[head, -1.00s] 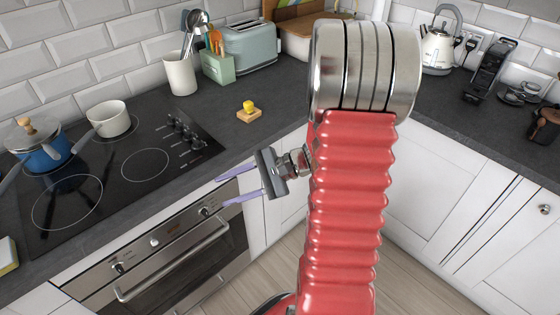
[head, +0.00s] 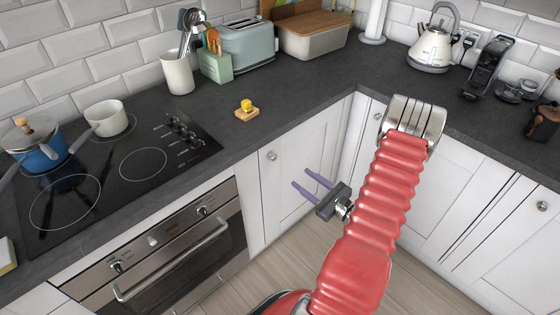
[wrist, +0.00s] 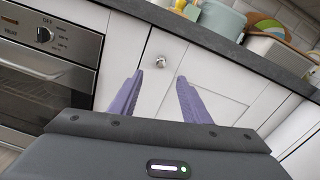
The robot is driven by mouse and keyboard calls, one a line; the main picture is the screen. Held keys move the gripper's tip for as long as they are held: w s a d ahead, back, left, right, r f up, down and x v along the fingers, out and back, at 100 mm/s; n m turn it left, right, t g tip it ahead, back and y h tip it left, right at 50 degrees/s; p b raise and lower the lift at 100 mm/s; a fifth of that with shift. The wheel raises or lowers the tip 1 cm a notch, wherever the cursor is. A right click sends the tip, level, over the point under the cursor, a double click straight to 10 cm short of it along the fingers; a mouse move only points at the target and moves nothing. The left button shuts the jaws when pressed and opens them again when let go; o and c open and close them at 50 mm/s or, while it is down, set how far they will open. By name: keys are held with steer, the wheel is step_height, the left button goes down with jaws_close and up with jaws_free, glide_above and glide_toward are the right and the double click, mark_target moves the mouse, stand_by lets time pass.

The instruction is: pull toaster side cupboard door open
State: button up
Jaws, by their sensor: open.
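The toaster side cupboard door (head: 291,170) is a white panelled door under the worktop, right of the oven, and looks shut. Its small round metal knob (head: 271,156) is near the door's upper left corner. In the wrist view the knob (wrist: 160,62) is ahead of the fingers, above the gap between them, on the door (wrist: 213,85). My gripper (head: 302,181) has two purple fingers, spread apart and empty, pointing at the door. It is right of and a little below the knob in the head view and does not touch it. The toaster (head: 246,45) stands on the worktop above.
The oven (head: 165,255) with its bar handle is left of the door. The dark worktop edge (wrist: 235,47) overhangs the door. The floor (head: 275,272) in front is clear.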

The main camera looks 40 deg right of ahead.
mark_target(275, 158)
steer(key=shift+s+d+f, duration=0.1)
steer(key=shift+d+f, duration=0.05)
steer(key=shift+d, duration=0.05)
steer(key=w, duration=1.3)
steer(key=shift+w+a, duration=0.2)
steer(key=shift+w, duration=0.2)
steer(key=shift+c, duration=0.5)
jaws_close()
